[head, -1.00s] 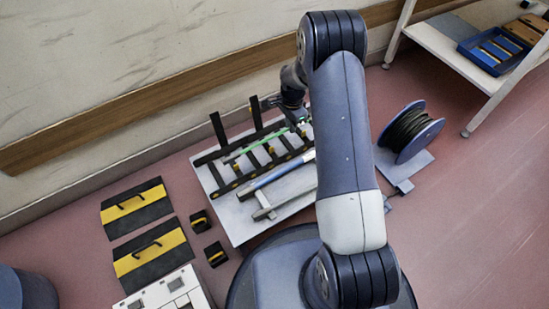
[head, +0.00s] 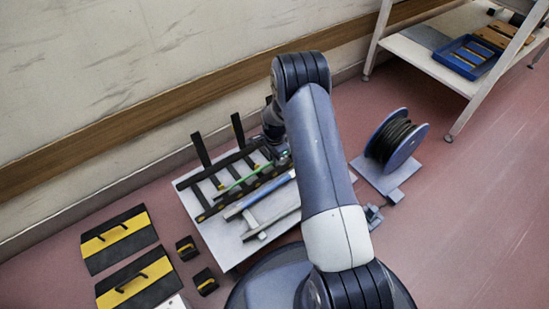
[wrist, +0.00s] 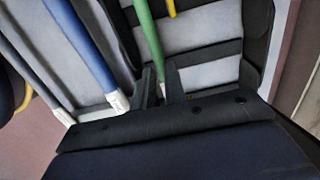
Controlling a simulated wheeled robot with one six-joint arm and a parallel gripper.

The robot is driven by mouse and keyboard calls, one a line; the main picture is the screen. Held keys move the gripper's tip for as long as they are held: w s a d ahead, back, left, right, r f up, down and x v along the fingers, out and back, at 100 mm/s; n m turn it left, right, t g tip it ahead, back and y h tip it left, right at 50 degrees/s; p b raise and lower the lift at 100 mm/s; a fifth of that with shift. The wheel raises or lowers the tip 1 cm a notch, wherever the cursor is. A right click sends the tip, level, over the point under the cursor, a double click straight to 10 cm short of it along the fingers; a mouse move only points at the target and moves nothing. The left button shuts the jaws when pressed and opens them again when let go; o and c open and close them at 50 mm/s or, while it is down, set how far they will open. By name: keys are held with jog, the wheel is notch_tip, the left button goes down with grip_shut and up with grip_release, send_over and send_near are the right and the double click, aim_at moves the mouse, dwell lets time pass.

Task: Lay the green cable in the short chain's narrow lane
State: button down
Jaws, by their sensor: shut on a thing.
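The green cable (head: 240,184) lies along the black ladder-like chain (head: 228,203) on the white board (head: 226,252). My gripper (head: 281,156) is at the chain's far right end, partly hidden by my arm in the head view. In the wrist view, the green cable (wrist: 148,35) runs down between the two fingers of my gripper (wrist: 161,76), which are shut on it near its end. Black crossbars lie on both sides of the cable there. The head view is too small to tell which lane the cable is in, or whether it rests on the bottom.
A blue cable (head: 258,197) and a grey bar (head: 272,222) lie in front of the chain. A cable spool (head: 398,138) stands right. Black-and-yellow covers (head: 117,239) lie left. A shelf (head: 430,58) stands back right.

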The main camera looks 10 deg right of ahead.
jog(key=shift+f+b, duration=0.45)
jog(key=shift+f, duration=0.2)
jog(key=c, duration=1.7)
grip_release()
jog(key=shift+r, duration=0.1)
jog(key=shift+c, duration=0.2)
jog(key=shift+r, duration=0.1)
notch_tip(320, 180, up, 13)
jog(key=p, duration=0.5)
jog(key=shift+p, duration=0.35)
